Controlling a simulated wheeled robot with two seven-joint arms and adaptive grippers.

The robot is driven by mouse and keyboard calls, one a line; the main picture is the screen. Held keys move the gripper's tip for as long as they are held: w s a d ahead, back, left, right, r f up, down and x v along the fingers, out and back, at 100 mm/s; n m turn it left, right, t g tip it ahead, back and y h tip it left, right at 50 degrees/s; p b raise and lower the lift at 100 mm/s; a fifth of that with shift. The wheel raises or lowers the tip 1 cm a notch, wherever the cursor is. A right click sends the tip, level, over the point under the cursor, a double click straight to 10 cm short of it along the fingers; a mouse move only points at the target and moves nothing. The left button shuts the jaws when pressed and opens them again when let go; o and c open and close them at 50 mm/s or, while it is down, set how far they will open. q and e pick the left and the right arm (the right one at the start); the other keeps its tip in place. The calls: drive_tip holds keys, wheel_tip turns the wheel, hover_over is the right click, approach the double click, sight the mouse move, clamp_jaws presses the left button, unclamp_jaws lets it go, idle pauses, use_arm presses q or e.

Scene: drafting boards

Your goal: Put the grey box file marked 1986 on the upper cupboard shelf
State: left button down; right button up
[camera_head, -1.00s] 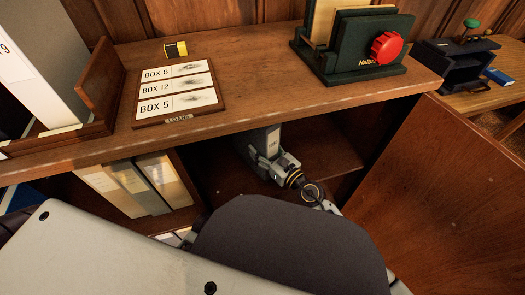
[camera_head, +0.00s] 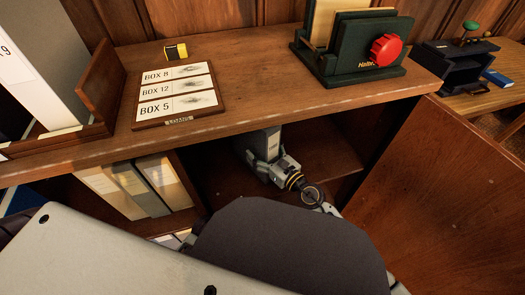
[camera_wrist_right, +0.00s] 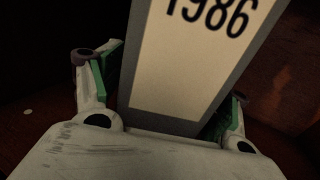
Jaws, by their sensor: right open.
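The grey box file marked 1986 (camera_wrist_right: 190,65) stands between the fingers of my right gripper in the right wrist view, its label facing the camera. In the head view the box file (camera_head: 268,142) is inside the open cupboard, on the upper shelf (camera_head: 225,185), partly under the cupboard top. My right gripper (camera_wrist_right: 165,100) is open around it, with a finger on each side; a gap shows at the left finger. In the head view the right gripper (camera_head: 272,165) is at the box file's near side. My left gripper is not in view.
Several pale files (camera_head: 135,185) stand in the cupboard to the left. The open door (camera_head: 455,190) is on the right. The cupboard top (camera_head: 240,85) holds a board of box labels (camera_head: 178,95), a yellow-black item (camera_head: 175,51) and a green holder with a red knob (camera_head: 360,50).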

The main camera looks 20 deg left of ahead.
sight(273, 161)
drive_tip(key=shift+v, duration=2.5)
drive_tip(key=shift+b+v, duration=0.85)
drive_tip(key=shift+v, duration=2.1)
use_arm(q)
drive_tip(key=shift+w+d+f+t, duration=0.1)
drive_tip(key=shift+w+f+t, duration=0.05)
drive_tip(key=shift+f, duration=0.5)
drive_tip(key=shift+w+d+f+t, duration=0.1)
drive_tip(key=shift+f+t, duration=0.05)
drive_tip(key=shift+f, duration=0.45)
use_arm(e)
drive_tip(key=shift+s+d, duration=0.3)
drive_tip(key=shift+d, duration=0.15)
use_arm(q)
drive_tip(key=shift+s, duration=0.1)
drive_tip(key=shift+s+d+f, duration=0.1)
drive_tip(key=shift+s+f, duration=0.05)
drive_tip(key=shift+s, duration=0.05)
